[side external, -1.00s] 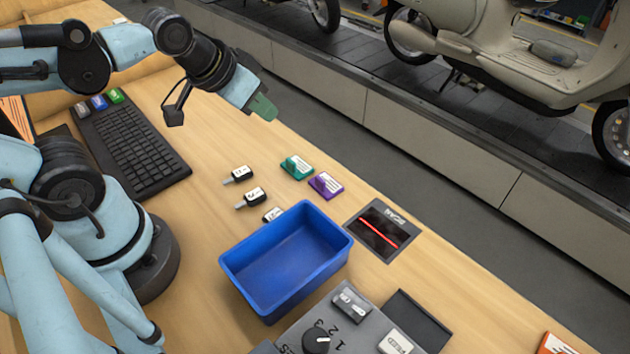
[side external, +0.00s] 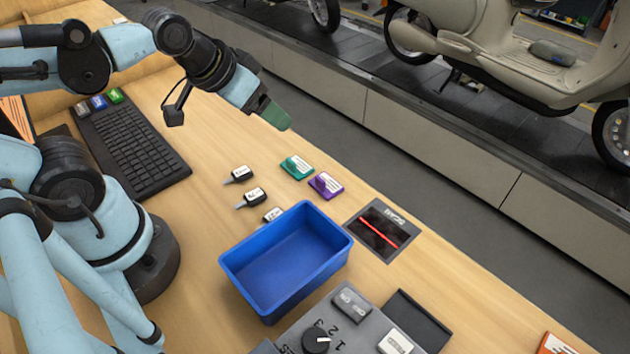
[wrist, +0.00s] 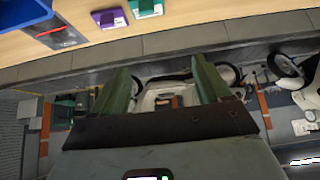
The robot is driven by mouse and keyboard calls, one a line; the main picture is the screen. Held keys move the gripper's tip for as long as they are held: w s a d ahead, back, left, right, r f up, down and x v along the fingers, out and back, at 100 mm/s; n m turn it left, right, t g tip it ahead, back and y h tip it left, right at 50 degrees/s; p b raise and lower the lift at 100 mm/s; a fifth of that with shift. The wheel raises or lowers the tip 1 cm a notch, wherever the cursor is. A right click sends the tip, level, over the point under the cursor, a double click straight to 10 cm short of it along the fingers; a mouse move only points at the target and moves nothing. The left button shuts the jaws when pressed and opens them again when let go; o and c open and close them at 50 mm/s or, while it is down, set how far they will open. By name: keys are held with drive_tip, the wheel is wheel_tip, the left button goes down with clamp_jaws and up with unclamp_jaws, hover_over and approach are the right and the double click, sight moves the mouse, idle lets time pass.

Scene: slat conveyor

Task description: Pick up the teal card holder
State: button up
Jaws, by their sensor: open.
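The teal card holder (side external: 296,167) lies flat on the wooden table near its conveyor-side edge, with a white label on top. It also shows at the top of the wrist view (wrist: 146,8). My gripper (side external: 279,118) is raised above the table edge, up and to the left of the teal card holder in the side view and apart from it. In the wrist view my gripper (wrist: 161,85) has its two green fingers spread, with nothing between them.
A purple card holder (side external: 326,185) lies close beside the teal one. Several keys, including one key (side external: 240,174), lie to the left. A blue bin (side external: 239,281), a scanner (side external: 377,230) and a keyboard (side external: 133,145) are on the table. The conveyor (side external: 440,120) carries scooters.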

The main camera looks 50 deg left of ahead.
drive_tip(key=n+g, duration=0.7)
drive_tip(key=n, duration=1.1)
hover_over(297, 157)
drive_tip(key=s+d, duration=0.2)
wheel_tip(297, 157, down, 3)
drive_tip(key=shift+w+f, duration=0.15)
drive_tip(key=shift+f, duration=5.2)
drive_tip(key=shift+c, duration=0.2)
drive_tip(key=c, duration=1.1)
